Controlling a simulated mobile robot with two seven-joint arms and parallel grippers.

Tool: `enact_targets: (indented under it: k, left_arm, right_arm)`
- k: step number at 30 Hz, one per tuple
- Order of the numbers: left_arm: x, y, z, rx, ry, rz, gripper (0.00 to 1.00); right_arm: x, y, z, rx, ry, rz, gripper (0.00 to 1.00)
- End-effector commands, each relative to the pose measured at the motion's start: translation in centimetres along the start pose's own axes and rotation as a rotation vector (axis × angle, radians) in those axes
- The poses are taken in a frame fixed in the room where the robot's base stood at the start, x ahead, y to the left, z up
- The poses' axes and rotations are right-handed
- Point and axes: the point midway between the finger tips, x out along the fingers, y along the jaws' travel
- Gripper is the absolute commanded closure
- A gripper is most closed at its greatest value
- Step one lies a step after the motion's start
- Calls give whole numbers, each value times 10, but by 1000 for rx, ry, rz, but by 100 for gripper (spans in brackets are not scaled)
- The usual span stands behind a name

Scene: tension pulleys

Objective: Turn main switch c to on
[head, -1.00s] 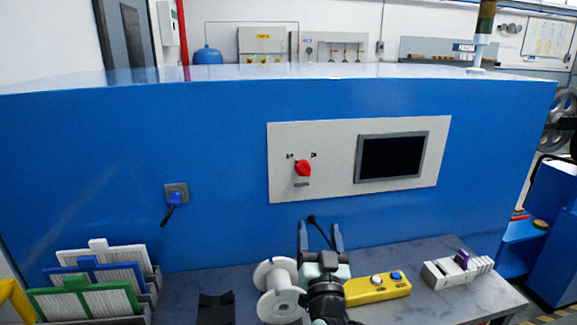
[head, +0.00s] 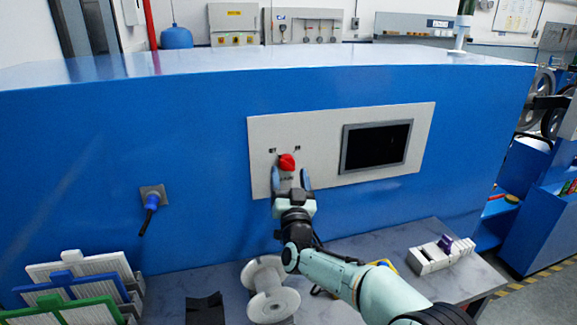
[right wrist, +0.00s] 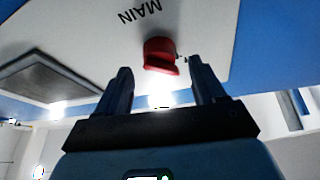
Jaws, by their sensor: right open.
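The main switch is a red rotary knob (head: 287,162) on the light grey panel (head: 330,118) of the blue cabinet. In the right wrist view the red knob (right wrist: 160,55) shows just beyond the fingertips, with the word MAIN on the panel behind it. My right gripper (head: 290,178) is open, its two fingers either side of and a little below the knob in the head view. In the right wrist view the open gripper (right wrist: 163,82) has nothing between its fingers, and I see no contact with the knob. My left gripper is not in view.
A dark screen (head: 376,146) sits right of the knob on the same panel. On the bench are a white spool (head: 268,288), a white block row (head: 440,254) and framed filters (head: 75,290).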

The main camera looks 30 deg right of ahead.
Motion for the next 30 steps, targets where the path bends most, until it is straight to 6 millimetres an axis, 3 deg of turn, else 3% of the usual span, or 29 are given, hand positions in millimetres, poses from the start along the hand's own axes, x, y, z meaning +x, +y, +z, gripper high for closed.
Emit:
enact_targets:
  k: [6,16,21,30]
  left_arm:
    - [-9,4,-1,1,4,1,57]
    - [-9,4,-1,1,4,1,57]
    - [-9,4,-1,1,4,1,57]
    - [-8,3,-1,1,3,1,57]
  right_arm:
    - [21,0,0,0,0,0,31]
    - [23,0,1,0,-1,0,31]
    - [23,0,1,1,-1,1,86]
    - [23,0,0,8,0,3,86]
